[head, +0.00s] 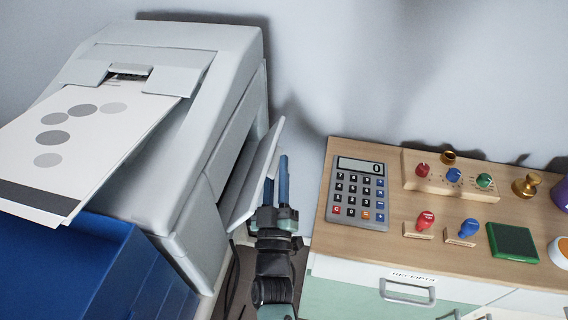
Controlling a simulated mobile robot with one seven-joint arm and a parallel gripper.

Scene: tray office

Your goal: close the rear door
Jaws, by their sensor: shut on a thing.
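The rear door (255,172) is a pale panel on the right side of the grey-white printer (190,150). It stands partly open, swung out to the right, with a dark gap behind it. My gripper (277,168) comes up from the bottom, its two blue fingers at the door's outer face. The fingers are shut on the door, one on each side of a pale part of it. The exact grip spot is partly hidden by the fingers.
A printed sheet (80,140) lies on the printer's front slope, above a blue box (75,265). A wall stands behind.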

